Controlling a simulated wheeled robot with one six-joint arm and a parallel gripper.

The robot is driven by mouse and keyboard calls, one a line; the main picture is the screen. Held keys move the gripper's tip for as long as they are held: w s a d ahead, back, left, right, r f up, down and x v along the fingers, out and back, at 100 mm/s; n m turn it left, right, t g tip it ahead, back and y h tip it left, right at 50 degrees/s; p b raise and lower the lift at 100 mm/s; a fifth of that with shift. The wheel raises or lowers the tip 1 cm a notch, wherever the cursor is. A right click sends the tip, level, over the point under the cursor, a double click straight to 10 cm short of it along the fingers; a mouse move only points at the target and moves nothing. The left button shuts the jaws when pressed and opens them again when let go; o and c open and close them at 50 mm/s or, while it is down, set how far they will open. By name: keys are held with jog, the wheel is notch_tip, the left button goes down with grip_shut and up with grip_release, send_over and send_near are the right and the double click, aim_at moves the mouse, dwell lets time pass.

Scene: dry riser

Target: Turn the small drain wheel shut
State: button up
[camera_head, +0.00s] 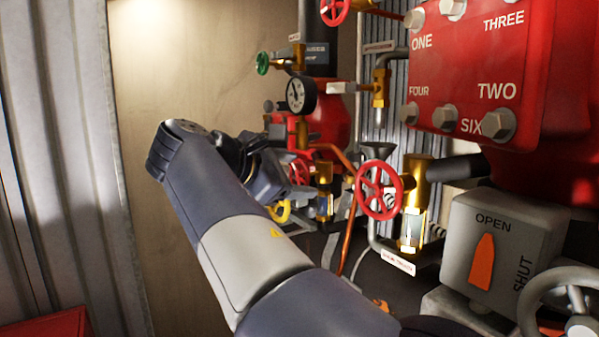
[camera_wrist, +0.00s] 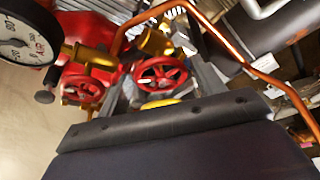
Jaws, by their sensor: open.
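Several small red handwheels are in view, and I cannot tell for certain which is the drain wheel. One red wheel (camera_wrist: 161,74) shows in the wrist view ahead of my gripper (camera_wrist: 163,80), between its two grey fingers. The fingers are apart and hold nothing; contact with the wheel cannot be judged. A second red wheel (camera_wrist: 82,89) is left of it. In the head view my gripper (camera_head: 287,178) is at the pipework, with a red wheel (camera_head: 301,169) partly hidden behind it. A larger red wheel (camera_head: 379,190) on a brass sight-glass valve stands to the right.
A pressure gauge (camera_head: 300,95) and a green wheel (camera_head: 262,63) are above my gripper. A copper pipe (camera_head: 346,232) runs close on the right. A grey OPEN/SHUT box (camera_head: 500,235) stands at the right. The plain wall at left is clear.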

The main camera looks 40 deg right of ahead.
jog(key=shift+x, duration=0.8)
jog(key=c, duration=0.7)
